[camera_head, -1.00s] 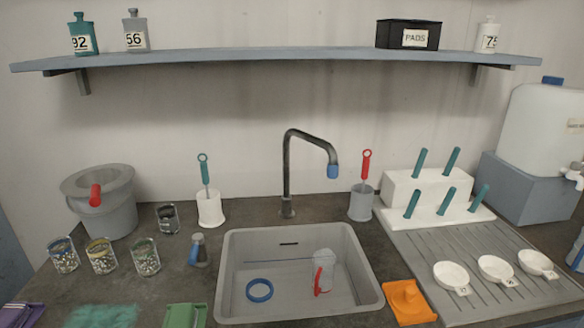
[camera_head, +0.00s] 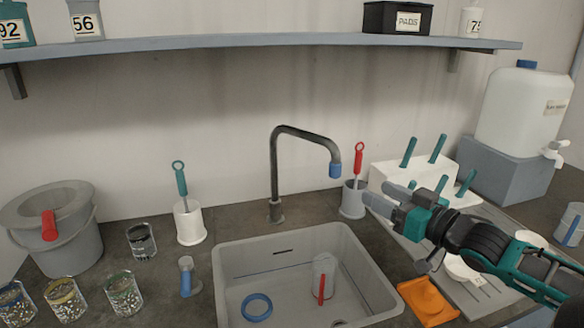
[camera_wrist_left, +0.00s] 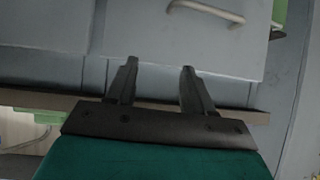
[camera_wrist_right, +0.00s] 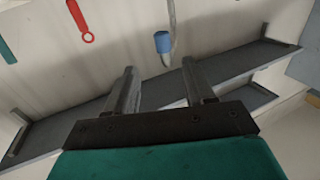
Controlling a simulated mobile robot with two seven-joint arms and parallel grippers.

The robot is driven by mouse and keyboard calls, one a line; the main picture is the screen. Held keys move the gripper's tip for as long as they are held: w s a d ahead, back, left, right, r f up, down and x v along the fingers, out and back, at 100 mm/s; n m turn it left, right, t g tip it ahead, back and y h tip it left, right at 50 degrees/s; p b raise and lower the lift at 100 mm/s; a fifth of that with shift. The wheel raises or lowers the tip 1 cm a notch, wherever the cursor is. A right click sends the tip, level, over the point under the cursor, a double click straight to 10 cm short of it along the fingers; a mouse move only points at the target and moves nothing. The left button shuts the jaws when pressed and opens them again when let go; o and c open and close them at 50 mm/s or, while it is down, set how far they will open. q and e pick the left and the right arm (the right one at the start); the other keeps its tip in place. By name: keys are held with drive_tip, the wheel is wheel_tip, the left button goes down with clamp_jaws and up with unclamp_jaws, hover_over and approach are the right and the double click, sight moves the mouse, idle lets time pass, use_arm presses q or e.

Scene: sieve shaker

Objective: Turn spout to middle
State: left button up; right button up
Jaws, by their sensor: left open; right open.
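The spout (camera_head: 306,137) is a dark curved tap pipe with a blue tip (camera_head: 335,170). It rises behind the sink (camera_head: 232,262) and its arm points right and a little toward me. My right gripper (camera_head: 372,195) comes in from the right, open and empty, to the right of the blue tip and apart from it. In the right wrist view the blue tip (camera_wrist_right: 162,42) shows beyond the fingers, with the gripper (camera_wrist_right: 160,88) open. My left gripper (camera_wrist_left: 157,80) is open and empty in the left wrist view, facing a grey drawer front; the head view does not show it.
A grey cup with a red-handled brush (camera_head: 358,165) stands right of the spout, close to my right fingers. A white rack with teal handles (camera_head: 385,180) stands behind my right gripper. A white cup with a teal-handled brush (camera_head: 190,222) stands left. A shelf (camera_head: 250,40) runs above.

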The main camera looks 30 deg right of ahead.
sight(340, 172)
drive_tip(key=w, duration=0.3)
drive_tip(key=w+b, duration=0.1)
drive_tip(key=w, duration=0.3)
drive_tip(key=w+b, duration=0.1)
drive_tip(key=w, duration=0.2)
drive_tip(key=shift+w+a+r, duration=0.3)
drive_tip(key=shift+a, duration=0.1)
drive_tip(key=shift+w+a+b, duration=0.1)
drive_tip(key=shift+w+b, duration=0.2)
drive_tip(key=shift+w, duration=1.05)
clamp_jaws()
